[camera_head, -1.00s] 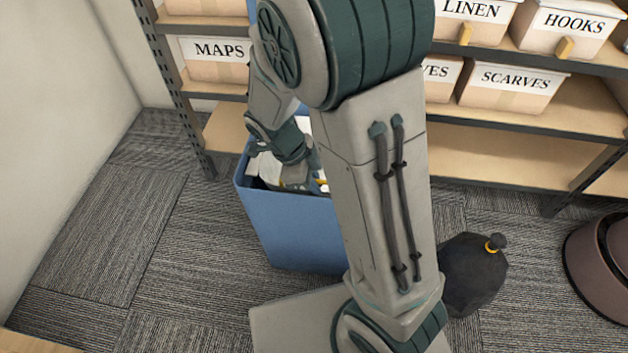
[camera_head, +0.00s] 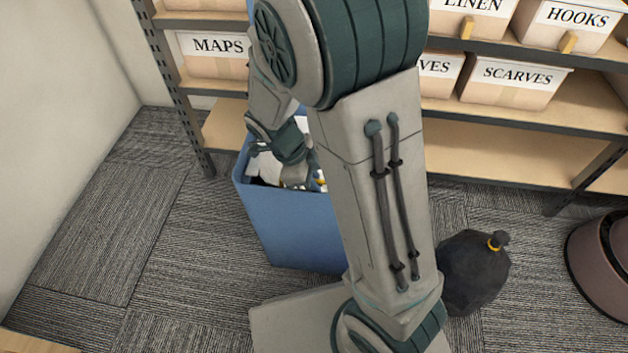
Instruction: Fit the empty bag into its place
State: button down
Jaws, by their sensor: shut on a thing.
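A blue bin (camera_head: 295,230) stands upright on the carpet, partly behind my arm. Crumpled white material (camera_head: 265,168), which looks like the empty bag, shows within the bin's mouth, with a small yellow bit near my arm. My gripper (camera_head: 298,176) reaches down into the mouth of the bin, beside the white material. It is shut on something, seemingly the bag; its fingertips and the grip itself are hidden. Much of the bin's right side and opening is hidden by my arm.
A tied dark bag (camera_head: 472,272) with a yellow band sits on the floor to the right. A brown round container (camera_head: 600,265) stands at the right edge. Shelving with labelled boxes (camera_head: 510,82) runs behind the bin. Carpet left of the bin is clear.

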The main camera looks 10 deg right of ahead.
jog(key=c, duration=1.4)
grip_release()
jog(key=shift+c, duration=0.2)
jog(key=shift+r, duration=0.1)
jog(key=p+v, duration=0.5)
jog(key=v, duration=0.8)
jog(key=shift+a+r, duration=0.15)
jog(key=shift+r, duration=0.15)
jog(key=shift+w+r, duration=0.1)
jog(key=s+d+r+n+t+y+p, duration=0.1)
jog(key=s+d+r+n+p, duration=0.1)
jog(key=r+n+p, duration=0.5)
jog(key=s+d+r+n+t+y+p, duration=0.1)
jog(key=s+d+r+n+y+p, duration=0.1)
jog(key=s+r+n+p, duration=0.3)
jog(key=s+d+r+n+t+y+p, duration=0.1)
jog(key=s+d+r+n+p, duration=0.3)
jog(key=r+n+p, duration=0.6)
notch_tip(320, 180, up, 14)
jog(key=t+p, duration=0.1)
jog(key=p, duration=0.6)
jog(key=shift+r, duration=0.15)
